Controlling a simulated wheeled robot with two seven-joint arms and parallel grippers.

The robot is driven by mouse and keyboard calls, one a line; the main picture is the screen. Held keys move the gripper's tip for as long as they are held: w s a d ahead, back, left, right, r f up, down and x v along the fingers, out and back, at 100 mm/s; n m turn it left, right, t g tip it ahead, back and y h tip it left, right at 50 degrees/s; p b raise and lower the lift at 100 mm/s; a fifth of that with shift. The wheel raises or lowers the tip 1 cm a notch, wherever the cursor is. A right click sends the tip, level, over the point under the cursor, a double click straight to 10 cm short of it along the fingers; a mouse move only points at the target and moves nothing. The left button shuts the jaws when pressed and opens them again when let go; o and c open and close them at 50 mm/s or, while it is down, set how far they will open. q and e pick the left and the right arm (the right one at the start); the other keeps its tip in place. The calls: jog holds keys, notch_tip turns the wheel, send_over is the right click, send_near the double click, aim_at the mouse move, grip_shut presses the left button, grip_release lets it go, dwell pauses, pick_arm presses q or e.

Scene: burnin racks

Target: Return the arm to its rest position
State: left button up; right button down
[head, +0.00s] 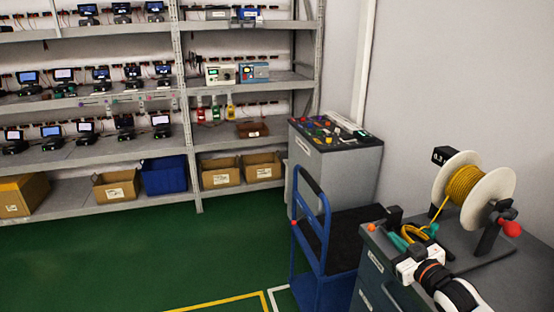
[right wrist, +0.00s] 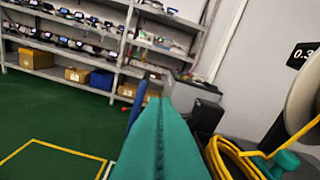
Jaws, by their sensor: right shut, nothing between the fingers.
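My right arm comes in at the lower right of the head view, above the grey cabinet with the cable reel. Its right gripper (head: 399,240) has teal fingers and points toward the cabinet's far left edge. In the right wrist view the teal fingers (right wrist: 157,108) lie together, shut and empty. A coil of yellow cable (head: 414,234) is close beside the fingers; it also shows right of them in the right wrist view (right wrist: 236,160). I cannot tell whether they touch. My left gripper is not in view.
A white reel of yellow cable (head: 474,188) stands on the grey cabinet (head: 375,268). A blue cart (head: 312,250) is just left of it. A grey control console (head: 338,165) stands behind. Shelves (head: 90,146) with devices and boxes line the back wall. The green floor (head: 130,255) is clear.

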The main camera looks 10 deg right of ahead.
jog(key=s+a+f+m+g, duration=0.1)
jog(key=s+a+f+g, duration=0.6)
jog(key=s+a+f, duration=0.65)
jog(key=s+a+f+m+g, duration=0.1)
jog(key=s+a+g, duration=0.25)
jog(key=s, duration=0.45)
jog(key=s+a+f+g, duration=0.2)
jog(key=s+a+g, duration=0.15)
jog(key=s, duration=0.55)
notch_tip(320, 180, down, 25)
jog(key=s+g, duration=0.1)
jog(key=s+d+f+g+h, duration=0.1)
jog(key=s+d+f, duration=0.1)
jog(key=s+f, duration=1.4)
jog(key=shift+s+d+f, duration=0.25)
jog(key=shift+s+f, duration=0.1)
jog(key=shift+s, duration=0.15)
